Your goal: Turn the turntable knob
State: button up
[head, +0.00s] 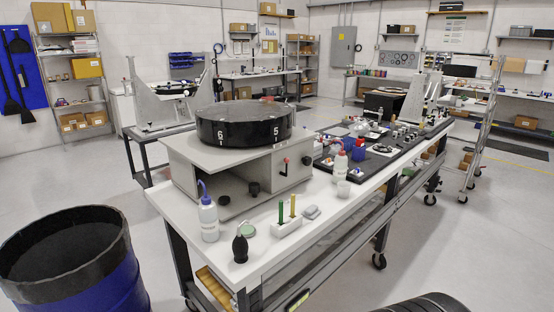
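The turntable (245,125) is a thick black disc with white marks 6 and 5 on its rim. It sits on a grey box-like housing (203,160) on the near end of a white bench. The housing's right-hand panel carries a small red-tipped part (285,161) and a dark round knob (306,160). I cannot tell from this view which of these is the turntable knob. My gripper is not in view.
A white squeeze bottle (208,218), a black bulb blower (240,246) and a white block with upright sticks (287,225) stand on the bench (330,212) in front of the housing. A blue drum (85,282) stands at the lower left. Grey floor is open between them.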

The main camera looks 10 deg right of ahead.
aim_at(306, 160)
jog(key=i+l, duration=0.3)
jog(key=i, duration=0.15)
jog(key=i+l+z, duration=0.1)
jog(key=i+l, duration=0.2)
jog(key=i, duration=0.15)
jog(key=i+l, duration=0.25)
jog(key=i, duration=0.2)
jog(key=i+l+z, duration=0.1)
jog(key=i+l, duration=0.15)
jog(key=i, duration=0.2)
